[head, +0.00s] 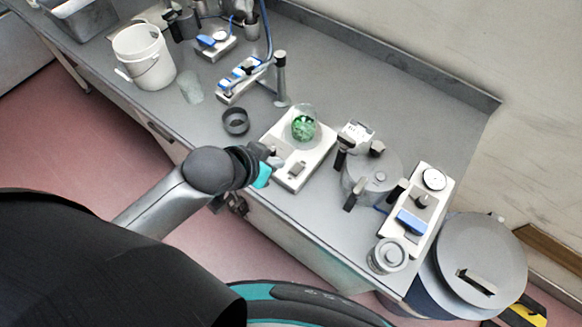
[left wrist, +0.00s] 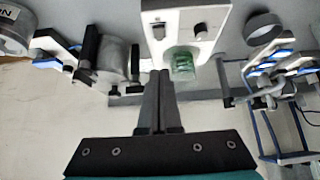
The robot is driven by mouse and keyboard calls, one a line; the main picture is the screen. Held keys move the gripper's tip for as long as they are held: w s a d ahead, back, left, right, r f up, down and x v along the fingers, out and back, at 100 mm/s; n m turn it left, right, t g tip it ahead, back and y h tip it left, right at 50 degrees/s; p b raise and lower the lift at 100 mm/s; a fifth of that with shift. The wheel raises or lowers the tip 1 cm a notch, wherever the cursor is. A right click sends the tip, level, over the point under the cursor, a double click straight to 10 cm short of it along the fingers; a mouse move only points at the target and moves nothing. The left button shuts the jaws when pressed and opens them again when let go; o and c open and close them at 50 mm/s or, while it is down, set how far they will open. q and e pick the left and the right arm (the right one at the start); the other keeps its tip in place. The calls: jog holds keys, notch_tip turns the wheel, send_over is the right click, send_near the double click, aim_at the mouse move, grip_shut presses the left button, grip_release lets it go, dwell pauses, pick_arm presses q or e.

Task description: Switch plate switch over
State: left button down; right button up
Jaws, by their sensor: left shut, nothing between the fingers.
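The switch plate appears to be the white base plate (head: 314,153) on the bench, with a clear domed jar holding something green (head: 304,124) on it. A small grey switch-like part (head: 297,170) sits near its front end. My left gripper (head: 272,162) is at the plate's left front edge, shut and empty; contact cannot be told. In the left wrist view the shut fingers (left wrist: 160,74) point at the white plate (left wrist: 182,16), just left of the green jar (left wrist: 182,64). Two dark knob-like parts show on it. Which way the switch is set is too small to tell. My right gripper is not in view.
A dark ring (head: 235,121) and a metal post (head: 281,85) stand left of the plate. A grey pot (head: 371,178) and another white device (head: 417,211) stand to its right. A white bucket (head: 144,55) is far left.

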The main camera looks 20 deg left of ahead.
pick_arm(q)
jog(key=b, duration=0.2)
send_over(297, 169)
jog(key=s, duration=0.2)
jog(key=f, duration=0.8)
jog(key=shift+a, duration=0.3)
jog(key=shift+s+a+f, duration=0.1)
jog(key=shift+s+f, duration=0.1)
jog(key=shift+f, duration=0.95)
jog(key=shift+s+f, duration=0.1)
jog(key=shift+f, duration=0.65)
